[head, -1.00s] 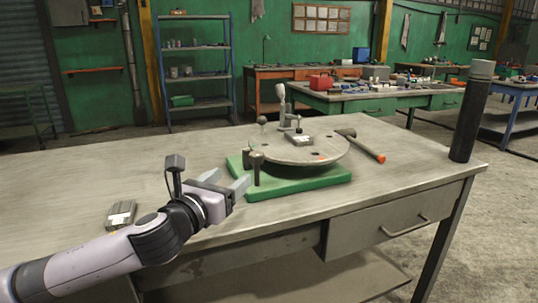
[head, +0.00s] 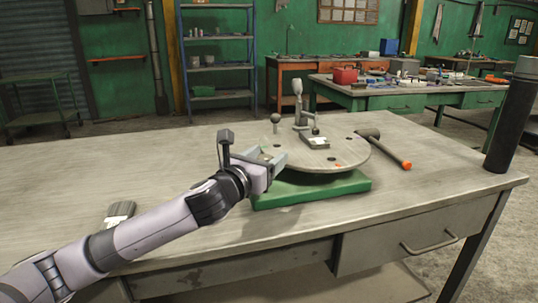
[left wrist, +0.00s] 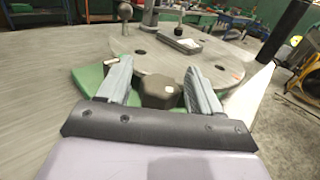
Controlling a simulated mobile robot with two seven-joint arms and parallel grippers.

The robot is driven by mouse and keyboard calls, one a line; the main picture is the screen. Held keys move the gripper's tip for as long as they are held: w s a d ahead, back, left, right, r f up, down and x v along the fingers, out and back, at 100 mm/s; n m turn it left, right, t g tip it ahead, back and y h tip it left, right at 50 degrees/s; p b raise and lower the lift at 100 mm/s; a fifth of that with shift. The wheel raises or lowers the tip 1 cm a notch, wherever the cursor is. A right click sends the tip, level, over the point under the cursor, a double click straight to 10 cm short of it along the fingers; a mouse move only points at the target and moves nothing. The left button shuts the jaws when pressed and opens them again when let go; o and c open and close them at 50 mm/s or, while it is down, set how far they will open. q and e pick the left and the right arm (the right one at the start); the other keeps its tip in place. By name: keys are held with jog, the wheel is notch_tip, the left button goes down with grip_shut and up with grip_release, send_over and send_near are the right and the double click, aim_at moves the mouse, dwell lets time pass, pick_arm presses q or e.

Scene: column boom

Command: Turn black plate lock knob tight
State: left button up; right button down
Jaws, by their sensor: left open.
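In the left wrist view a dark lobed lock knob (left wrist: 160,94) stands between the two fingers of my left gripper (left wrist: 158,72). The fingers are open, one on each side of it; I cannot tell if either touches it. In the head view my left gripper (head: 277,158) is at the left edge of the round grey plate (head: 345,153) and hides the knob. The plate lies on a green base (head: 320,188) and also shows in the left wrist view (left wrist: 213,67). My right gripper is not in view.
On the plate are a toggle clamp (head: 298,103) and a small grey block (head: 317,142). A ball-topped lever (head: 275,118) stands at its back left. A hammer (head: 385,145) lies to the right, a brush (head: 119,213) at left. A black cylinder (head: 510,125) stands at the right corner.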

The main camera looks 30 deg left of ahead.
pick_arm(q)
jog(key=shift+w, duration=0.7)
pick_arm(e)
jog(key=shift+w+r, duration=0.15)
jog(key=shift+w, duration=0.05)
pick_arm(q)
jog(key=shift+c, duration=0.3)
jog(key=c, duration=0.9)
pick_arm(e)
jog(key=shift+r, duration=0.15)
